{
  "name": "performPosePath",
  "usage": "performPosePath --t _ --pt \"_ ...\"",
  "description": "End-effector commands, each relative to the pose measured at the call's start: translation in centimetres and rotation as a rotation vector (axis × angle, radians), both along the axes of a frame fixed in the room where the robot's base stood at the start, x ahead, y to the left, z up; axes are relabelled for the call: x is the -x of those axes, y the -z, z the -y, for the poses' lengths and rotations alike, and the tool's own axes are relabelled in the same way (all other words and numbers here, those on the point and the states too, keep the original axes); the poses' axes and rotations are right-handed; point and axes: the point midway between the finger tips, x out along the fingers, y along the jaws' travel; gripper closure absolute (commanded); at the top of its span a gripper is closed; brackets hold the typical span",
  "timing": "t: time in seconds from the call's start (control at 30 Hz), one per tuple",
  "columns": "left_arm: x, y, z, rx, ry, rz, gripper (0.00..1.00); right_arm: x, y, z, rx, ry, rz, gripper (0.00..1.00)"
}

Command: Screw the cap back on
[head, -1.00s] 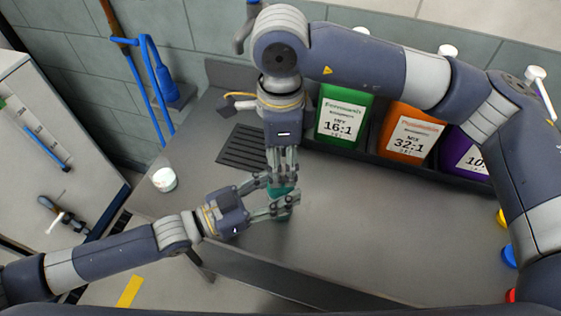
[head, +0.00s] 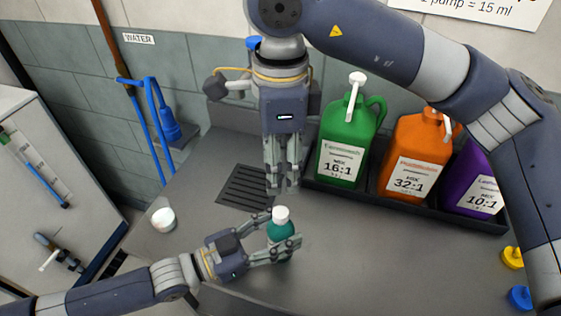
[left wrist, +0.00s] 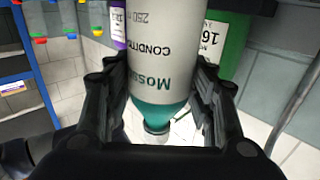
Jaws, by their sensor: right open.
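A teal bottle (head: 281,233) stands upright at the front of the grey counter, with a white cap (head: 281,214) on its top. How tightly the cap sits cannot be told. My left gripper (head: 288,248) is shut around the bottle's body. In the left wrist view, the bottle (left wrist: 165,75) appears upside down between the fingers, with its pale label and teal shoulder showing; the cap end points down in that picture and is partly hidden. My right gripper (head: 283,188) is open and empty, pointing down just above the cap and apart from it.
A black tray (head: 360,196) holds a green jug (head: 346,140), an orange jug (head: 413,150) and a purple jug (head: 472,180) behind right. A small white tub (head: 163,219) stands at the left. A slotted drain (head: 245,187) lies behind the bottle. Yellow (head: 512,257) and blue (head: 520,297) pieces are at right.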

Motion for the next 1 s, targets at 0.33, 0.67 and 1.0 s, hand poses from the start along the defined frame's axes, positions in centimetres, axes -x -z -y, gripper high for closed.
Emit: performPosePath --t 0.33,0.67,1.0 --pt "0.0 0.0 0.0 0.000 0.000 0.000 0.31 0.0 0.0 0.0 0.000 0.000 0.000 0.53" --pt "1.7 0.2 -3.4 -0.006 -0.002 -0.002 0.31 0.0 0.0 0.0 0.000 0.000 0.000 0.53" --pt "4.6 0.2 -9.2 -0.004 -0.002 -0.003 0.31 0.0 0.0 0.0 0.000 0.000 0.000 0.53"
